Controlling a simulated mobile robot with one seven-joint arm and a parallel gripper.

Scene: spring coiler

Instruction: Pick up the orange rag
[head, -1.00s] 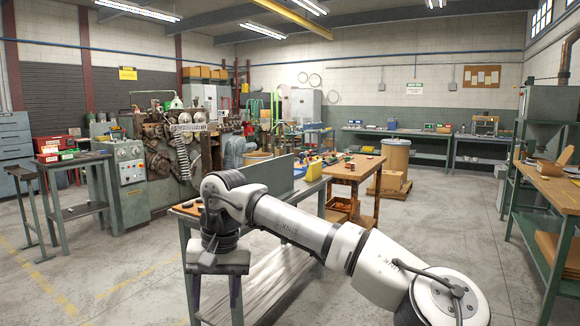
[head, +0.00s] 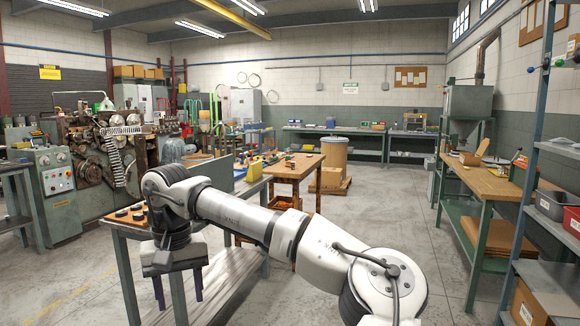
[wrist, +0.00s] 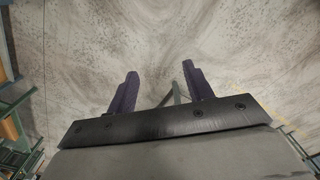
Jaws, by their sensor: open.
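I cannot make out an orange rag in either view. My gripper (head: 179,300) hangs fingers-down at the lower left of the head view, in front of the near grey-green bench. Its two dark purple fingers are apart with nothing between them. In the wrist view the open gripper (wrist: 160,70) shows bare, stained concrete floor beyond its fingers.
A wooden workbench (head: 292,173) with small coloured items stands behind my arm. A wood-topped bench (head: 480,181) and a shelf rack with bins (head: 549,205) line the right. The coiling machine (head: 92,165) is at left. Open floor lies centre-right.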

